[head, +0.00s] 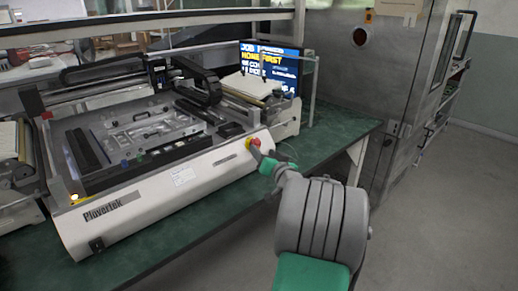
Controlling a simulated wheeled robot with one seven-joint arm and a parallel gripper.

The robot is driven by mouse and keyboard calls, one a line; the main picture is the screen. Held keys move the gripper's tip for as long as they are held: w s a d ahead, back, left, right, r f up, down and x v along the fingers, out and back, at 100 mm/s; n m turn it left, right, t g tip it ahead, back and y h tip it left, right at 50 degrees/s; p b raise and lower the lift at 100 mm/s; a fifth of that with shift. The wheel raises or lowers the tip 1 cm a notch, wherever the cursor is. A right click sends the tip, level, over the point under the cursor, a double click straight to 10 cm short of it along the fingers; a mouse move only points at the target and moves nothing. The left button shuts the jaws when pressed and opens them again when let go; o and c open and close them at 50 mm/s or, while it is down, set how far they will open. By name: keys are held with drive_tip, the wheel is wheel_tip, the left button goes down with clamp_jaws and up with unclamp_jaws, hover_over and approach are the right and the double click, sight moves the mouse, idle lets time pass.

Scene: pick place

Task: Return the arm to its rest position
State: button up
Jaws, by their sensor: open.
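My arm reaches up from the bottom of the head view, its thick grey and green links in front. My gripper (258,154) is small and partly hidden at the far end of the arm. It shows in front of the right end of the white Plovertek machine (150,205), close to a red button (256,141) with a yellow base. I cannot tell whether it touches the button or the machine. The gripper is open, and I see nothing held in it.
The machine stands on a green-topped bench (325,140). A lit screen (268,66) stands behind it. A large metal cabinet (345,75) is at the back right. Grey floor (450,210) is clear to the right of my arm.

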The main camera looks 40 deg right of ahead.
drive_tip(key=shift+v, duration=1)
drive_tip(key=w+a+r+n+g+y+p, duration=0.1)
drive_tip(key=a+n+g+y+p, duration=0.15)
drive_tip(key=a, duration=0.55)
drive_tip(key=w+a+r+n+g+y+p, duration=0.1)
drive_tip(key=a+p, duration=0.2)
drive_tip(key=a, duration=0.5)
drive_tip(key=a+r+n+g+y+p, duration=0.2)
drive_tip(key=a+p, duration=0.1)
drive_tip(key=a, duration=0.5)
drive_tip(key=s+a+r+n+g+p, duration=0.1)
drive_tip(key=s+a+g+p, duration=0.2)
drive_tip(key=s+a, duration=0.4)
drive_tip(key=s+a+r+n+g+p, duration=0.1)
drive_tip(key=s+a+g+p, duration=0.3)
drive_tip(key=s, duration=0.9)
drive_tip(key=a+n, duration=0.1)
drive_tip(key=a, duration=0.2)
drive_tip(key=shift+a+p, duration=0.35)
